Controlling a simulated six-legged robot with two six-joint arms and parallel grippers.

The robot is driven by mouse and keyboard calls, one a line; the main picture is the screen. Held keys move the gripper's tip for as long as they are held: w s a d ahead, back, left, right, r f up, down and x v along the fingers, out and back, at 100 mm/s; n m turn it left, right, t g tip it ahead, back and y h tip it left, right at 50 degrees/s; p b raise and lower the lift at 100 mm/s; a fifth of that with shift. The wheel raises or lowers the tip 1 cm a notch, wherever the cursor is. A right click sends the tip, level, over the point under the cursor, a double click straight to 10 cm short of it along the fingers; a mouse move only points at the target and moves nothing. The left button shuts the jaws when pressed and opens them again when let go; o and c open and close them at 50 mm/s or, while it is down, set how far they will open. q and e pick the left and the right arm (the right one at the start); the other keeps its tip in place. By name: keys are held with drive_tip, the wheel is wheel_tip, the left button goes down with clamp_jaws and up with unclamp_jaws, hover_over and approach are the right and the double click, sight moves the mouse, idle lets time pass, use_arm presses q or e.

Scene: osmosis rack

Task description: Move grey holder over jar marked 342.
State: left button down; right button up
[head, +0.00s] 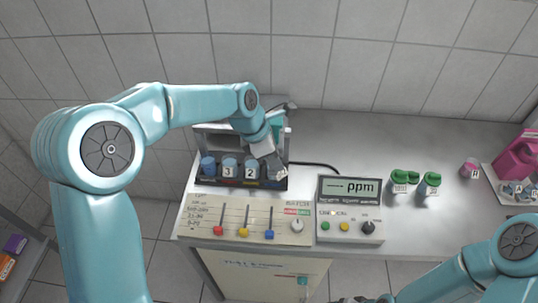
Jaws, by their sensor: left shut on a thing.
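A dark rack (222,183) stands at the back left of the bench. Blue jars (208,166) sit in a row in it, with the digits 3 and 2 readable on two of them. I cannot make out a jar marked 342. A grey bar (212,127) spans the top of the rack; I cannot tell whether it is the grey holder. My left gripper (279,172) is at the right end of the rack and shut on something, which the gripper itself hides. My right gripper (358,299) shows only as a dark sliver at the bottom edge.
A meter reading ppm (350,187) stands right of the slider panel (245,217). Green-capped bottles (430,180), a pink-topped jar (469,167) and a tray with a pink container (518,157) stand farther right.

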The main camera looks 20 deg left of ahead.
use_arm(q)
drive_tip(key=shift+s+d+f, duration=0.1)
drive_tip(key=shift+d, duration=0.05)
drive_tip(key=c, duration=1)
unclamp_jaws()
drive_tip(key=shift+o, duration=0.5)
drive_tip(key=shift+d, duration=0.2)
drive_tip(key=shift+a, duration=0.3)
drive_tip(key=shift+a+r, duration=0.15)
drive_tip(key=shift+r, duration=0.35)
drive_tip(key=v, duration=1.5)
drive_tip(key=shift+b, duration=0.45)
drive_tip(key=shift+r, duration=0.1)
